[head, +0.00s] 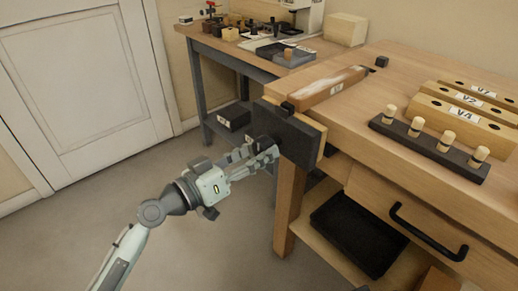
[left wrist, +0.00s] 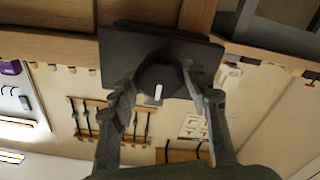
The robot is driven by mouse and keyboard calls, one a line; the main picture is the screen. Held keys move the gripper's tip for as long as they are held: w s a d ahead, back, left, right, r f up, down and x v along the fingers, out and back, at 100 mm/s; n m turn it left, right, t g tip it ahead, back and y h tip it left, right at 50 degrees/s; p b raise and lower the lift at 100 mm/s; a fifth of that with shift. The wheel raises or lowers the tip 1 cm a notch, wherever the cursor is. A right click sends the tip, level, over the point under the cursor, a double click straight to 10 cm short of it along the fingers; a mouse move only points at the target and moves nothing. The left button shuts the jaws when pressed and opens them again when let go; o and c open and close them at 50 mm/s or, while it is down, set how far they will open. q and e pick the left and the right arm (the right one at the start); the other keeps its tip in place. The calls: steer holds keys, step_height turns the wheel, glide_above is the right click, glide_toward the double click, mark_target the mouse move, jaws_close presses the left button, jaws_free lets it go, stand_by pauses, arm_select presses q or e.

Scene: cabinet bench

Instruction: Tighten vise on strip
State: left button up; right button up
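The vise's dark front jaw (head: 288,130) sits at the near left corner of the wooden bench. In the left wrist view the fingers flank the handle (left wrist: 160,76), which carries a white mark, below the dark jaw (left wrist: 115,52). Whether the fingers press on it I cannot tell. My right gripper is not in view.
A black rack (head: 425,147) with several pegs and labelled wooden blocks (head: 465,115) stand on the bench at right. Below are a drawer with a black pull (head: 428,232) and a black tray (head: 357,232) on the shelf. A grey side table stands behind. The floor at left is clear.

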arm_select(q)
steer(key=c, duration=0.4)
steer(key=shift+f+m+b, duration=0.1)
steer(key=shift+m+b, duration=1.3)
steer(key=shift+b, duration=0.15)
steer(key=shift+m+b, duration=0.5)
steer(key=shift+m, duration=0.1)
steer(key=shift+m+b, duration=0.6)
steer(key=shift+b, duration=0.1)
steer(key=shift+w+m+b, duration=0.1)
steer(key=shift+m+b, duration=0.7)
steer(key=shift+m, duration=0.5)
